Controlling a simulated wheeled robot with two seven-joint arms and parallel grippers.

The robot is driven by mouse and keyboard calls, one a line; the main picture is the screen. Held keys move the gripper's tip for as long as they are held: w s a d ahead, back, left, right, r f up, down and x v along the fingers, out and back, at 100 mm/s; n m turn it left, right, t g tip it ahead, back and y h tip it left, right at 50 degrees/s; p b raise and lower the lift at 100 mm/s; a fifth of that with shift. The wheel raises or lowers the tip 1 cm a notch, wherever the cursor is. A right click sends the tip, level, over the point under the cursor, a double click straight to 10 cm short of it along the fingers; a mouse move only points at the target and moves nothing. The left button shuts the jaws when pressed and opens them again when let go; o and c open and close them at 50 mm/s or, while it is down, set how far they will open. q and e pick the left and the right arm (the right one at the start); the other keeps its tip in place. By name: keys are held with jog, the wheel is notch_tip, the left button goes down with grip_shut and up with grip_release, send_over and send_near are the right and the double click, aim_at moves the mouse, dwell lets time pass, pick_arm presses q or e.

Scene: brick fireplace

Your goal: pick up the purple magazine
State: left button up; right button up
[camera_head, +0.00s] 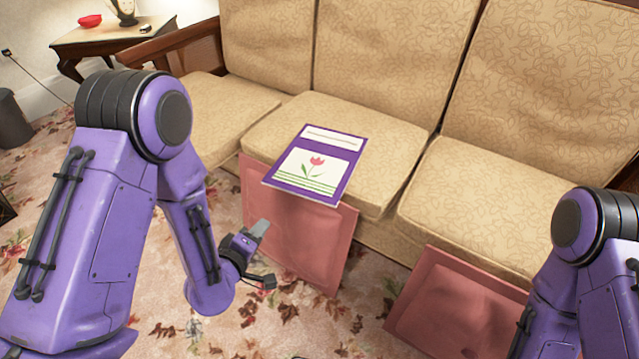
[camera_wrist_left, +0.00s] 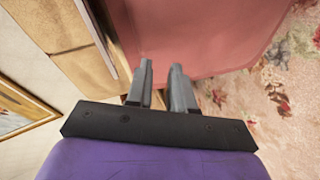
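The purple magazine (camera_head: 316,164) has a white title strip and a pink tulip on its cover. It lies flat on the middle seat cushion of the sofa, close to the front edge, and nothing covers it in the head view. My left gripper (camera_head: 262,252) is below and to the left of the magazine, in front of the sofa, apart from it. In the left wrist view its two fingers (camera_wrist_left: 162,88) have a narrow empty gap between them and face a pink surface. My right gripper is out of view; only part of the right arm shows.
The patterned beige sofa (camera_head: 374,52) fills the back. A pink cushion (camera_head: 294,232) leans against its front below the magazine, and another pink cushion (camera_head: 458,310) is to the right. A wooden side table (camera_head: 112,35) stands at the upper left. Floral carpet lies in front.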

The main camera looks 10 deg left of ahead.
aim_at(298, 177)
pick_arm(q)
jog(key=w+d+r+t+h+b, duration=0.1)
jog(key=w, duration=0.2)
jog(key=w+d+r+n+t+h+b, duration=0.1)
jog(key=w+d+r+b, duration=0.1)
jog(key=w, duration=0.2)
jog(key=w+d+r+n+t+h+b, duration=0.1)
jog(key=w+b, duration=0.1)
jog(key=w, duration=0.2)
jog(key=shift+d+r+t, duration=0.3)
jog(key=shift+d+t, duration=0.05)
jog(key=shift+t, duration=0.05)
jog(key=w+b, duration=0.1)
jog(key=w+d+b, duration=0.1)
jog(key=w, duration=0.1)
jog(key=shift+w+n, duration=0.2)
jog(key=shift+n, duration=0.1)
jog(key=shift+w+r, duration=0.15)
grip_shut()
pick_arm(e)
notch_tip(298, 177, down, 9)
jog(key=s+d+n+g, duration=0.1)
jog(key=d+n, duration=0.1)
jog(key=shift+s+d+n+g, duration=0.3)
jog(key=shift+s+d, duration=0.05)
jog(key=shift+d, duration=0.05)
